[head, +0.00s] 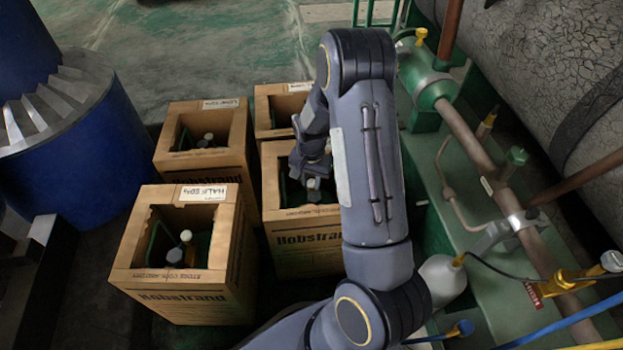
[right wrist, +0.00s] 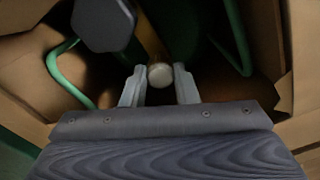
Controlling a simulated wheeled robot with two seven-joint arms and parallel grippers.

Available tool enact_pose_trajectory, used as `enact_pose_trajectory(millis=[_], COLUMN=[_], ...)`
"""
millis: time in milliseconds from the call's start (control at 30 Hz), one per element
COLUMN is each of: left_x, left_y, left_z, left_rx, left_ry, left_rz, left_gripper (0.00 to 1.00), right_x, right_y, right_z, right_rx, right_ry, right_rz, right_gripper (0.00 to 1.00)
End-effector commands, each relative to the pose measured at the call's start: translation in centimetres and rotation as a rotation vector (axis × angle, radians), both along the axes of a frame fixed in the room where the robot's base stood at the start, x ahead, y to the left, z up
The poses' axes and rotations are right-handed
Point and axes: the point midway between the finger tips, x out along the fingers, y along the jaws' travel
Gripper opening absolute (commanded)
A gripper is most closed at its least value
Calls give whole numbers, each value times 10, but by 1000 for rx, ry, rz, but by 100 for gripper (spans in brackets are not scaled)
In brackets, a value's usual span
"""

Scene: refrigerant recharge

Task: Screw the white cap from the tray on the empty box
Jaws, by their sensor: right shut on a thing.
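My right gripper (head: 310,172) reaches down into the open top of the middle-right cardboard box (head: 305,240). In the right wrist view my right gripper (right wrist: 160,88) is shut on the round white cap (right wrist: 160,75), between its two light fingertips. A brownish stem (right wrist: 150,38) shows just beyond the cap; I cannot tell whether the cap touches its seat. A dark grey knob (right wrist: 103,24) is at the upper left, and green handle bars (right wrist: 62,65) stand on both sides. This box's label is mostly hidden by my arm and cannot be read. The tray is not seen.
A box labelled HALF 50% (head: 177,308) stands at the front left, another box (head: 203,108) behind it, and a further one (head: 262,112) at the back.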

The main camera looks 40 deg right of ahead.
Motion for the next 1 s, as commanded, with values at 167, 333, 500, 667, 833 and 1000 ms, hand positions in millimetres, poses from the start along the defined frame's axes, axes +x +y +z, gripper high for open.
enact_pose_trajectory(millis=[167,333,500,667,833,1000], left_x=[0,0,0,0,0,0], left_y=[0,0,0,0,0,0], left_z=[4,4,4,9,24,35], left_rx=[0,0,0,0,0,0], left_ry=[0,0,0,0,0,0], left_rz=[0,0,0,0,0,0], left_gripper=[36,36,36,36,36,36], right_x=[1,0,0,0,1,1], right_y=[2,1,1,1,1,1], right_z=[-2,-1,-1,9,39,65], right_rx=[2,1,1,0,0,1], right_ry=[0,0,1,0,-1,-1], right_rz=[-124,-122,-122,-121,-121,-121], right_gripper=[34,52,52,52,52,52])
